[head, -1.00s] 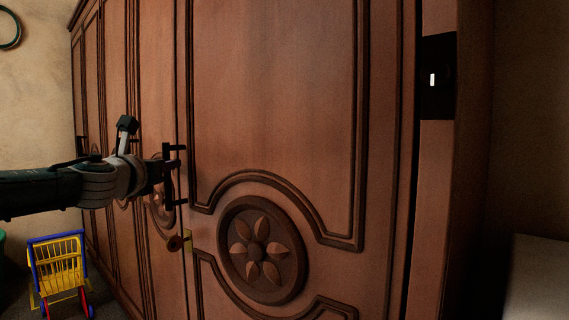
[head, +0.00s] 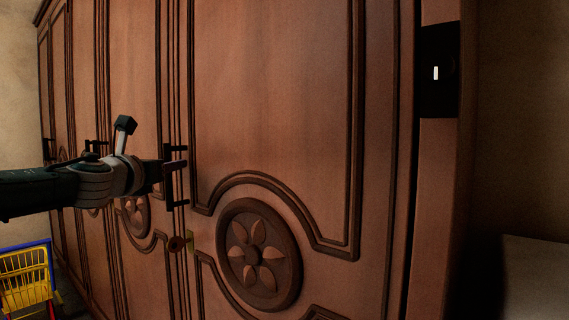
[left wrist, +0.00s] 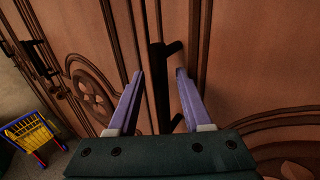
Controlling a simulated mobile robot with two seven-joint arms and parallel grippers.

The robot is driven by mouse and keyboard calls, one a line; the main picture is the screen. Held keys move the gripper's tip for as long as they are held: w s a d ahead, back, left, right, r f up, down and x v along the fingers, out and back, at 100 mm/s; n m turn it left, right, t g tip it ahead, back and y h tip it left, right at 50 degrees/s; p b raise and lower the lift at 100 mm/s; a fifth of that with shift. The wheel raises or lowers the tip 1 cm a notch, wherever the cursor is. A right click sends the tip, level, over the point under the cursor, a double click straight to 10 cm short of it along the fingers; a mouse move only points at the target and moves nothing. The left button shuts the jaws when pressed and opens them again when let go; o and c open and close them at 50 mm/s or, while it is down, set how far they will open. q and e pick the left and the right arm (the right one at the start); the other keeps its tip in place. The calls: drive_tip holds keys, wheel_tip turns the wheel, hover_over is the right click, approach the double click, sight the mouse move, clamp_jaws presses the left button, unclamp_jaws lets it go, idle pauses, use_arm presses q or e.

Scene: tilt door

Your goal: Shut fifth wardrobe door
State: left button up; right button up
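The wardrobe (head: 270,60) fills most of the head view, a row of reddish-brown panelled doors. The large nearest door, which I take as the fifth, has a carved flower medallion (head: 258,255) and a dark bar handle (head: 182,165) near its left edge. It looks nearly flush with its neighbour; I cannot tell whether it is fully shut. My left gripper (left wrist: 157,80) is at this handle. In the left wrist view its two purple fingers stand apart, with the dark handle (left wrist: 159,85) between them. In the head view the fingers are mostly hidden. My right gripper is not in view.
A yellow and blue toy cart (head: 26,278) stands on the floor at lower left. A dark panel (head: 438,70) is on the wardrobe's right side. A pale surface (head: 538,275) lies at lower right.

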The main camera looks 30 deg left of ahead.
use_arm(q)
drive_tip(key=p+v, duration=0.3)
drive_tip(key=v, duration=0.7)
idle(0.3)
drive_tip(key=shift+f+p, duration=0.1)
drive_tip(key=shift+p, duration=0.2)
